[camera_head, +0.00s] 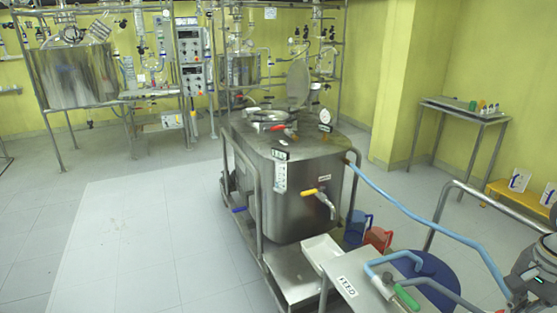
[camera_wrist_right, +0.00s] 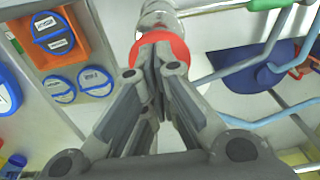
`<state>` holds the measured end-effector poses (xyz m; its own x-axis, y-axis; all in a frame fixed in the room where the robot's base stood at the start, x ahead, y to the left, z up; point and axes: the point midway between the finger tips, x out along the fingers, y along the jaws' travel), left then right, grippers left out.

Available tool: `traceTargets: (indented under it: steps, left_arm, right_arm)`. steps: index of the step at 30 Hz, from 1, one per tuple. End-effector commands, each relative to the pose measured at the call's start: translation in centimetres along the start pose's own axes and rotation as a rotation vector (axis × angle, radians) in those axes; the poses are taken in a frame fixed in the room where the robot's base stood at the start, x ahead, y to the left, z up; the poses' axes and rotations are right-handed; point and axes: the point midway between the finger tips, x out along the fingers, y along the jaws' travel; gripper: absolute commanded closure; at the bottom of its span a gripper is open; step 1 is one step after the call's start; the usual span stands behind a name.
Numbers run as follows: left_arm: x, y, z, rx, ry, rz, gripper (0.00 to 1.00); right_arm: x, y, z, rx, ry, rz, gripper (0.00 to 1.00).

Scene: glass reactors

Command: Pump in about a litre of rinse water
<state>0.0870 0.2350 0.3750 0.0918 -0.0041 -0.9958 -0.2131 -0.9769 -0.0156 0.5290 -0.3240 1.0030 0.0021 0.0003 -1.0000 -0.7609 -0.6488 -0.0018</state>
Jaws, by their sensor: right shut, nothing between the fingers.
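A steel tank (camera_head: 300,200) on a wheeled frame stands in the middle of the head view, with a yellow-handled valve (camera_head: 311,192) on its front and a red handle (camera_head: 284,128) on its lid. A light blue hose (camera_head: 425,225) runs from its right side to the lower right. A bench marked FEED (camera_head: 350,287) at the bottom carries hose ends and a green handle (camera_head: 407,297). My right gripper (camera_wrist_right: 160,45) shows in the wrist view, shut and empty. Its tips overlap a red round part (camera_wrist_right: 177,45) on a metal pipe; contact cannot be told. My left gripper is out of view.
A blue jug (camera_head: 357,232) and a red jug (camera_head: 378,238) stand beside the tank. A dark blue round thing (camera_head: 432,272) lies near the bench. Blue-lidded containers (camera_wrist_right: 93,79) show in the wrist view. The floor left of the tank is clear.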

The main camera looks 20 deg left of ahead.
Motion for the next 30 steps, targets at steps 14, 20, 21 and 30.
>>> traceTargets:
  steps: [14,20,21,30]
  left_arm:
    - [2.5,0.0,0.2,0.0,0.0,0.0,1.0]
    - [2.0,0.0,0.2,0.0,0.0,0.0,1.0]
    - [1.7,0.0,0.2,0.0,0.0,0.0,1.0]
    - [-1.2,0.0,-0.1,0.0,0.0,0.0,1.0]
  right_arm:
    - [3.7,0.1,0.1,-0.002,-0.004,0.006,1.0]
    - [3.0,0.1,0.1,-0.002,-0.004,0.006,1.0]
    - [2.6,0.1,0.1,-0.002,-0.004,0.006,1.0]
    - [-1.7,0.1,0.1,-0.002,-0.003,0.004,1.0]
